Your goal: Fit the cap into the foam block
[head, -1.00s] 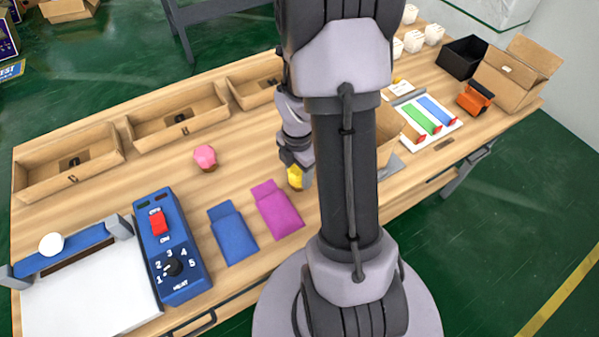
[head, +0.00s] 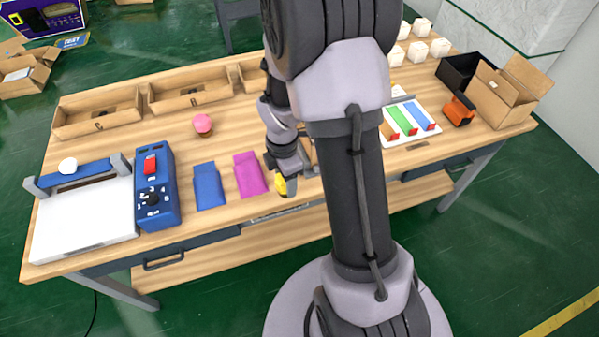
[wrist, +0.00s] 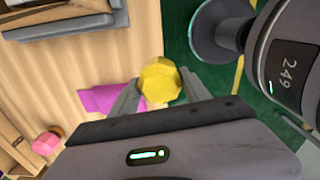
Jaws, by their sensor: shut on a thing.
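A yellow faceted cap (head: 280,188) shows at the end of my arm, near the table's front edge and right of the magenta pouch. In the wrist view the yellow cap (wrist: 160,80) sits between the fingertips of my gripper (wrist: 158,98), which is shut on it. In the head view my gripper (head: 284,175) is partly covered by my own arm. I cannot make out a foam block in either view; my arm covers part of the table.
A magenta pouch (head: 250,174) and blue pouch (head: 208,186) lie left of my gripper. A pink-topped item (head: 203,125) stands behind them. A blue control box (head: 157,188) is at left, open cardboard trays (head: 97,114) along the back, and a color-striped white tray (head: 408,124) at right.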

